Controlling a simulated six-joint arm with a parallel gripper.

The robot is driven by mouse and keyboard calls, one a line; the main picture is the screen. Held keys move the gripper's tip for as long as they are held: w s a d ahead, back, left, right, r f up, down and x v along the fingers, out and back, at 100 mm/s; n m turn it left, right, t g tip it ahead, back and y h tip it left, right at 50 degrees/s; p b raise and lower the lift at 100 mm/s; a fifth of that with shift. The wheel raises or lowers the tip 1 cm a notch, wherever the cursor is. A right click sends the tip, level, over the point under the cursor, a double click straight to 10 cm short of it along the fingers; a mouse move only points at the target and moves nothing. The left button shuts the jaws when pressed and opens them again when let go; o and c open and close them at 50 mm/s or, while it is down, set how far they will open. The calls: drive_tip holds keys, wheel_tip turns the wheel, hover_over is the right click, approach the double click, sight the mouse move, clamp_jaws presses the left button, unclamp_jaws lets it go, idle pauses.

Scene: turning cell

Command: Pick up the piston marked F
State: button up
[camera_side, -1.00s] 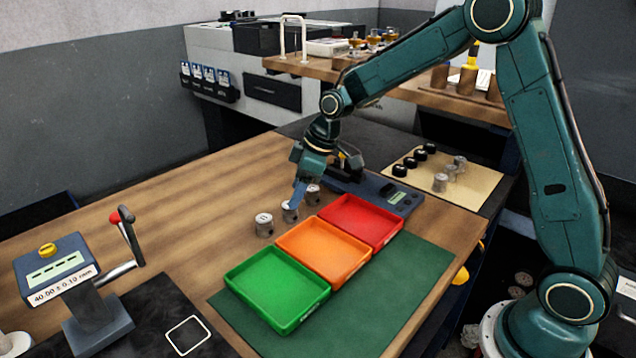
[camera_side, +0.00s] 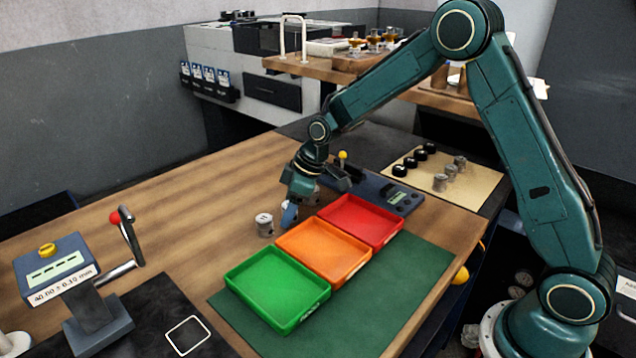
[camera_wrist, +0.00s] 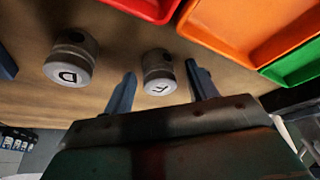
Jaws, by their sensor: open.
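The piston marked F (camera_wrist: 158,75) is a grey metal cylinder with its letter on the pale end face, in the middle of the wrist view. My gripper (camera_wrist: 162,84) is open, with one blue finger on either side of it; I see gaps, no clear contact. A piston marked D (camera_wrist: 70,60) stands to its left, outside the fingers. In the side view my gripper (camera_side: 289,215) is low over the row of pistons, and its finger mostly hides the middle one. Another piston (camera_side: 264,225) stands clear at the left end; its mark is unreadable.
The red tray (camera_side: 358,222), orange tray (camera_side: 345,275) and green tray (camera_side: 262,317) lie close beside the row. A dark blue device (camera_side: 405,201) is behind the gripper. A gauge (camera_side: 58,272) with a lever stands at the left. The wooden table is clear left of the row.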

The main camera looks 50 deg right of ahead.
idle(0.4)
drive_tip(key=c, duration=1.1)
drive_tip(key=shift+r, duration=0.2)
wheel_tip(320, 180, up, 20)
drive_tip(key=shift+f, duration=0.15)
idle(0.3)
